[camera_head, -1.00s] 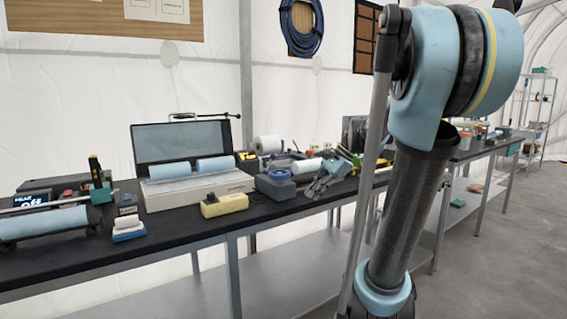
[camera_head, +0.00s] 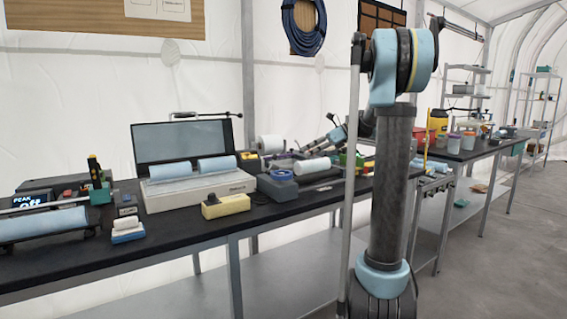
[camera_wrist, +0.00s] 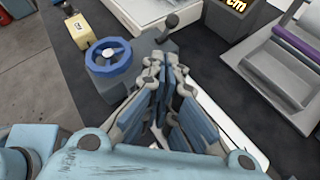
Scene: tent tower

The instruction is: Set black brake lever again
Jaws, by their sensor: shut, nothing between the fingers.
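In the wrist view a black lever (camera_wrist: 171,22) with a round knob stands up behind a grey block (camera_wrist: 125,72). A blue handwheel (camera_wrist: 108,55) sits on the block beside it, to the left. The block and its wheel also show on the bench in the head view, where I cannot make out the lever. My gripper (camera_wrist: 166,66) is shut and empty, its fingers pointing up the picture toward the lever and apart from it.
A yellow block (camera_wrist: 86,32) with a black part lies left of the lever. A device with a yellow "cm" display (camera_wrist: 236,6) and a roll device with a purple strip (camera_wrist: 290,45) stand right. A white rail (camera_wrist: 232,133) runs beside my fingers.

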